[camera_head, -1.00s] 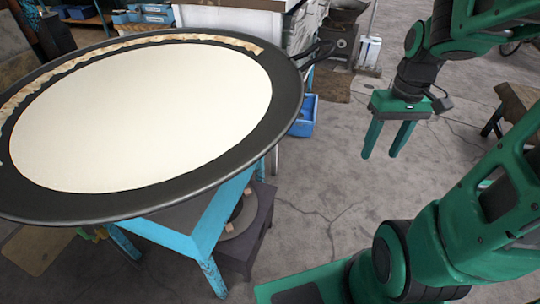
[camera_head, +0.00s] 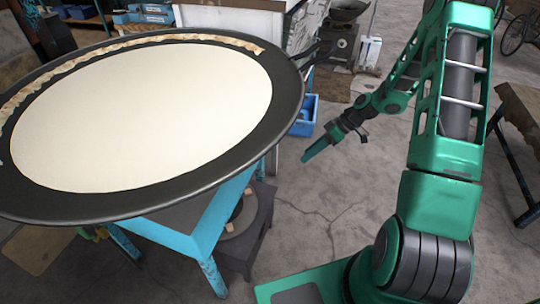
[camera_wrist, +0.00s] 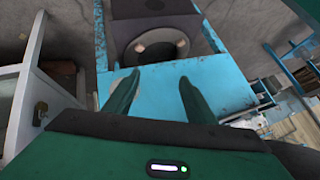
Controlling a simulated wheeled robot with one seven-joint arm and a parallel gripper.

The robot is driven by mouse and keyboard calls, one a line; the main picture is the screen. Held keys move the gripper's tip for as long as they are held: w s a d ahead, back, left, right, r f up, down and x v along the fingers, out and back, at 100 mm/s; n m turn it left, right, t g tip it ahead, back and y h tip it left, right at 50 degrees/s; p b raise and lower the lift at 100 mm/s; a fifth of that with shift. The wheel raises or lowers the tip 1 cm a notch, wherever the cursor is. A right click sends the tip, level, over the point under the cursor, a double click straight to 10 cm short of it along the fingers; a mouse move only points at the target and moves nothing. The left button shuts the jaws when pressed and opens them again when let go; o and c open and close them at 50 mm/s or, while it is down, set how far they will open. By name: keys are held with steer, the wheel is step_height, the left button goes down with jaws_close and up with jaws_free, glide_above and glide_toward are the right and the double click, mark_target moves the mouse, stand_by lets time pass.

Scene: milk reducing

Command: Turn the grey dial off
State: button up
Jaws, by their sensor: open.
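I cannot make out a grey dial in either view. A dark burner unit (camera_head: 240,235) sits low beside the legs of the blue stand (camera_head: 215,215), under the large pan of milk (camera_head: 290,110). My gripper (camera_head: 306,158) is to the right of the stand, stretched out toward it and pointing left and down. In the wrist view my gripper (camera_wrist: 158,80) is open, with two green fingers apart and nothing between them. The blue stand (camera_wrist: 155,85) fills the middle beyond the fingers, and the round burner opening (camera_wrist: 155,48) shows above the fingertips.
The pan's black handle (camera_head: 318,52) juts out to the right, above and behind my gripper. A blue crate (camera_head: 305,115) stands on the floor behind. A white piece of furniture (camera_wrist: 15,100) is at the left in the wrist view. The cracked floor around my arm is mostly clear.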

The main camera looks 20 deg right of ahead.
steer(key=w+a+f+n+t+y, duration=0.1)
steer(key=w+a+f+t+y, duration=0.2)
steer(key=w+f+t+y, duration=0.6)
steer(key=w+a+f+t+h, duration=0.1)
steer(key=w+a+f+h, duration=0.2)
steer(key=w+a, duration=0.3)
steer(key=shift+w+a+f, duration=0.3)
steer(key=shift+a+f, duration=0.3)
steer(key=shift+a, duration=0.55)
steer(key=c, duration=1)
steer(key=shift+d, duration=0.1)
steer(key=shift+c, duration=0.2)
